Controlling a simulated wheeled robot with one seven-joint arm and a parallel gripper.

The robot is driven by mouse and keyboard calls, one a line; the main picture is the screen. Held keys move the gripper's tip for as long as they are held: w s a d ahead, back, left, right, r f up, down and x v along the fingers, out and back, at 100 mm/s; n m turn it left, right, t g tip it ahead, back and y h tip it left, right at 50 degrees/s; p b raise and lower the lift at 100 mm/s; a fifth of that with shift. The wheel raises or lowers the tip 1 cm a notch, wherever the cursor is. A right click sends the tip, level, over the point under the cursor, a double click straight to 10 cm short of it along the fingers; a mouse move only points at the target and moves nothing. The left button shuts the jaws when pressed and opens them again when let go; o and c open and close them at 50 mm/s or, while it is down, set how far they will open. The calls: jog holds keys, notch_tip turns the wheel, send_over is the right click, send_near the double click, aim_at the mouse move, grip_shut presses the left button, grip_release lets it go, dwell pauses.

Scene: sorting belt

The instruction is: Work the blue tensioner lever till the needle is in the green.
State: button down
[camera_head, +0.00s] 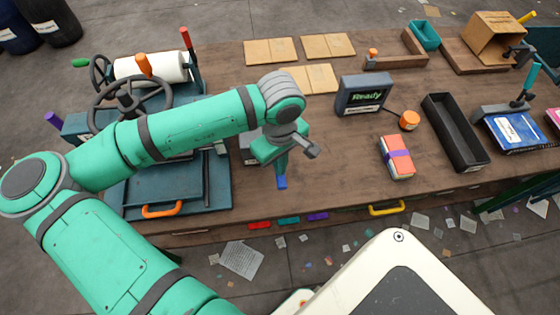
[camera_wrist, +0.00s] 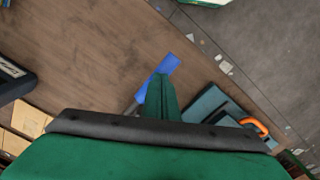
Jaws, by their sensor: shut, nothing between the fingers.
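The tensioner lever's blue grip (camera_head: 281,182) shows just below my gripper (camera_head: 281,167) in the head view, over the front part of the bench. In the wrist view the blue grip (camera_wrist: 169,65) sticks out past my shut fingers (camera_wrist: 160,86), with a thin grey rod (camera_wrist: 134,108) to its lower left. The fingers overlap the grip in both views. I cannot tell whether they touch it. No gauge, needle or green zone can be made out; a grey box (camera_head: 249,147) is mostly hidden behind my arm.
A teal machine with handwheels (camera_head: 128,100) and an orange handle (camera_head: 162,210) stands at the left. A dark "Ready" box (camera_head: 362,95), an orange knob (camera_head: 409,120), an orange block with a purple band (camera_head: 397,157) and a black tray (camera_head: 455,132) lie to the right.

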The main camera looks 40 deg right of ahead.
jog(key=shift+w+f, duration=0.1)
jog(key=shift+f, duration=1.4)
jog(key=shift+r, duration=0.1)
notch_tip(320, 180, up, 13)
jog(key=shift+r, duration=0.15)
dwell(1.3)
dwell(0.7)
